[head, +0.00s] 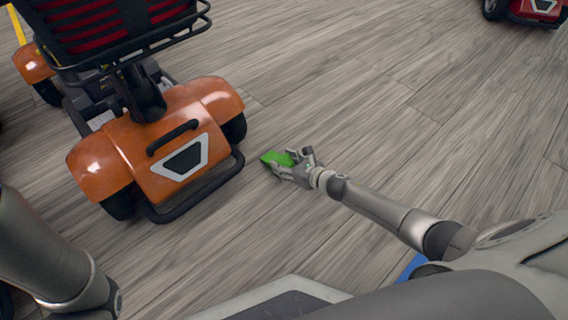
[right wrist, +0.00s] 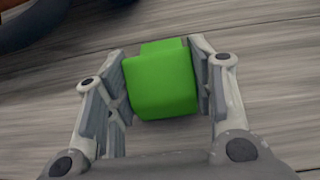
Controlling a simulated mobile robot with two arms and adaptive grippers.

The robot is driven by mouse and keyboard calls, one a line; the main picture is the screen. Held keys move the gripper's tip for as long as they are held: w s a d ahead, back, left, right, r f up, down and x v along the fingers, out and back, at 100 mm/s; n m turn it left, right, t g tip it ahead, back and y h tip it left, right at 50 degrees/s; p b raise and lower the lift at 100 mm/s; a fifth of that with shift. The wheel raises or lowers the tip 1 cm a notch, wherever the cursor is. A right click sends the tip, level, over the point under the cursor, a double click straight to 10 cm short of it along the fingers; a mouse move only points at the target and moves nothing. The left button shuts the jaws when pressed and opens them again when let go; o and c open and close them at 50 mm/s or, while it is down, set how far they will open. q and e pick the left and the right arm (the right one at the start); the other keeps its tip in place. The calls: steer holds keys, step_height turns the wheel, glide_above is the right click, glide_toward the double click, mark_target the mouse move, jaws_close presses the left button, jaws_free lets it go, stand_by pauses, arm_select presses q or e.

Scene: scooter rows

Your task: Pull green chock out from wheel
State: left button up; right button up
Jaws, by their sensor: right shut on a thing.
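The green chock (head: 274,158) is at the right of the orange scooter (head: 178,155) in the head view, with floor showing between it and the scooter's rear wheel (head: 235,129). My right gripper (head: 286,166) is shut on the chock. In the right wrist view the chock (right wrist: 161,80) fills the space between the two fingers, which press on its left and right sides. A dark wheel edge (right wrist: 28,22) shows at the top left of that view, apart from the chock. My left gripper is not in view; only my left arm shows at the lower left.
A red scooter (head: 530,10) stands at the far top right. The wood-plank floor (head: 370,90) is clear between the scooters and around my right arm. A yellow line (head: 17,27) runs at the top left. A small blue thing (head: 411,267) shows beneath my right arm.

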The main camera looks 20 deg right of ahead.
steer(key=o, duration=1.4)
steer(key=v, duration=1.2)
